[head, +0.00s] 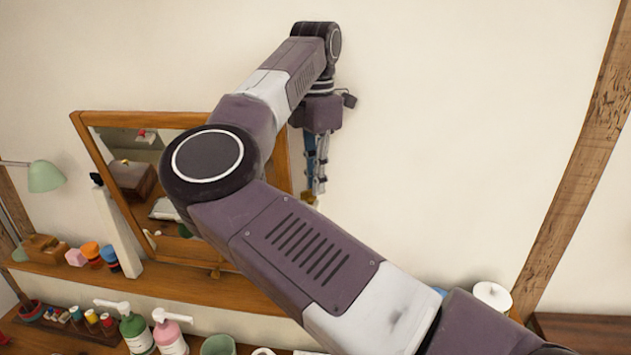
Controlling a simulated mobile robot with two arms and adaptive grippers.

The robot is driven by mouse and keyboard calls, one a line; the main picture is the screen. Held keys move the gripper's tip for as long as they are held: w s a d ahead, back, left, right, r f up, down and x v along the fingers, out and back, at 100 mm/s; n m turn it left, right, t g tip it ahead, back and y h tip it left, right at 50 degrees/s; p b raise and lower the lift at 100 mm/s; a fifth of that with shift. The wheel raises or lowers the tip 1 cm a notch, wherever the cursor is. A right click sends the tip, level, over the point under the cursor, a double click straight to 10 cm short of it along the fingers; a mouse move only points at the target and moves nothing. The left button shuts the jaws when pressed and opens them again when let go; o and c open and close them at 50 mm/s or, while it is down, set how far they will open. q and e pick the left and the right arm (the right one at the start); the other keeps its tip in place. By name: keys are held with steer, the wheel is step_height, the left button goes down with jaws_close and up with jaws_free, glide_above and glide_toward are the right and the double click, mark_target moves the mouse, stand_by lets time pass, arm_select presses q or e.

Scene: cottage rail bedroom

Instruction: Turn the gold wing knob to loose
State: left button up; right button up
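A wooden-framed tilting mirror (95,150) stands on the shelf against the wall, partly hidden behind my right arm. A small gold piece, which looks like the gold wing knob (309,198), shows at the right side of the mirror frame, just below my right gripper's fingertips. My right gripper (317,188) points down beside the frame's right edge. Its fingers are at or very near the gold piece. I cannot tell whether they touch it or how far apart they are. My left gripper is not in view.
Below are a green pump bottle (135,332), a pink pump bottle (169,335) and a green cup (217,346). A green lamp (45,177) is at far left. The wall right of the mirror is clear up to a timber post (578,180).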

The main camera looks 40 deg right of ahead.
steer(key=shift+o, duration=1.2)
step_height(320, 180, up, 12)
steer(key=shift+o, duration=0.3)
